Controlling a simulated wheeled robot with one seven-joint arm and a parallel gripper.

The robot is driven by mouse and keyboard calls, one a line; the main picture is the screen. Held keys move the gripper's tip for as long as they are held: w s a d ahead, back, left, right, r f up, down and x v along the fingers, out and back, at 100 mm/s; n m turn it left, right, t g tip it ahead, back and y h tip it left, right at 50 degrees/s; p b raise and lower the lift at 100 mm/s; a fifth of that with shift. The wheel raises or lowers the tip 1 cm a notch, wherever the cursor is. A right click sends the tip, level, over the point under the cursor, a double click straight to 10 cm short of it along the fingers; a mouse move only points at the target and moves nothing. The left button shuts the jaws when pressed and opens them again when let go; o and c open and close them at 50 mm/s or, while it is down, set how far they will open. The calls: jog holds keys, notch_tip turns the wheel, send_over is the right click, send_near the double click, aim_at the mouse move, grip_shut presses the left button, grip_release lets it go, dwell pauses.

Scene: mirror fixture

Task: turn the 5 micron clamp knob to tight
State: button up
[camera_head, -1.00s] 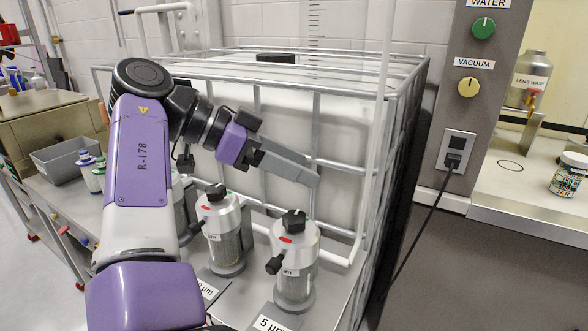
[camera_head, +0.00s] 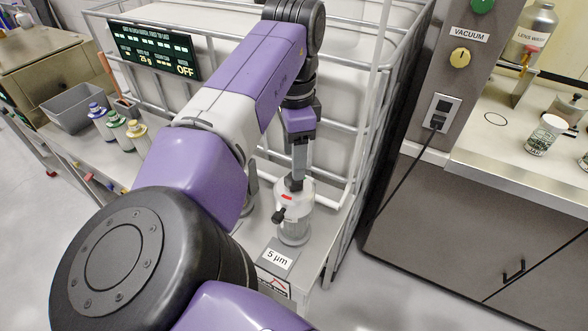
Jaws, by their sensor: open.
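The 5 micron canister (camera_head: 296,230) stands upright at the right end of the bench, behind a white label (camera_head: 277,260) reading "5 µm". It has a black knob (camera_head: 294,183) on top, a black side knob (camera_head: 278,216) on its left and a red mark on its pale cap. My gripper (camera_head: 299,172) points straight down over the top knob, with its fingertips at or just above it. The jaws are open, seen nearly edge-on. I cannot tell whether the fingers straddle the knob or touch it. My arm hides most of the neighbouring canister.
A white wire-caged tank (camera_head: 345,72) stands close behind the canister, its bars near my gripper. A dark display (camera_head: 153,52) reading "OFF" hangs on it at left. Small bottles (camera_head: 116,127) and a grey bin (camera_head: 74,106) stand on the left. A grey cabinet (camera_head: 470,215) is at right.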

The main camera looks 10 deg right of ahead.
jog(key=shift+f, duration=2.8)
jog(key=shift+c, duration=0.5)
grip_shut()
jog(key=shift+m+p, duration=0.7)
jog(key=shift+m, duration=0.1)
jog(key=shift+o, duration=0.5)
grip_release()
jog(key=shift+r+b, duration=0.5)
jog(key=shift+r, duration=3.45)
